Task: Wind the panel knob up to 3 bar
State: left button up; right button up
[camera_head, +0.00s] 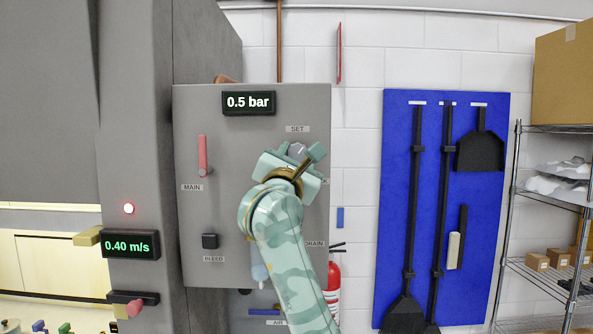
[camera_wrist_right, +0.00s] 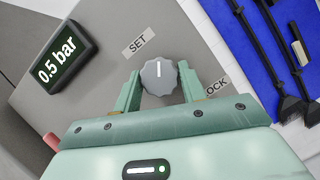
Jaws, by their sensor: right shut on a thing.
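The grey knob (camera_wrist_right: 158,77) under the SET label sits on the grey panel (camera_head: 221,122). In the right wrist view its white mark points up in the picture. My right gripper (camera_wrist_right: 158,86) has a finger on each side of the knob and is shut on it. In the head view the knob (camera_head: 297,149) is mostly hidden behind my right gripper (camera_head: 305,158). The panel display (camera_head: 248,102) reads 0.5 bar, and it also shows in the right wrist view (camera_wrist_right: 58,61). My left gripper is not in view.
A red MAIN lever (camera_head: 202,154) and a black BLEED knob (camera_head: 210,241) are on the panel's left side. LOCK and DRAIN labels are partly covered by my arm. A blue tool board (camera_head: 397,180) and wire shelf (camera_head: 513,190) stand to the right.

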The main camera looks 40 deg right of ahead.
jog(key=m+g+b, duration=0.1)
jog(key=m, duration=0.2)
jog(key=m+g+b, duration=0.1)
jog(key=m+b, duration=0.1)
jog(key=m, duration=0.1)
jog(key=shift+w+a+f+g+h+b, duration=0.1)
jog(key=shift+g+h+b, duration=0.2)
jog(key=shift+h, duration=0.1)
jog(key=m+g+b, duration=0.1)
jog(key=m+g, duration=0.1)
jog(key=m, duration=0.5)
jog(key=shift+r+g+y+b, duration=0.3)
jog(key=shift+g+y, duration=0.1)
jog(key=m, duration=0.2)
jog(key=shift+m+y, duration=0.3)
jog(key=shift+y, duration=0.1)
jog(key=m+y, duration=0.1)
jog(key=m, duration=0.2)
jog(key=shift+g+y+p, duration=0.4)
jog(key=shift+m+y, duration=0.5)
jog(key=shift+m, duration=0.6)
jog(key=shift+f, duration=0.1)
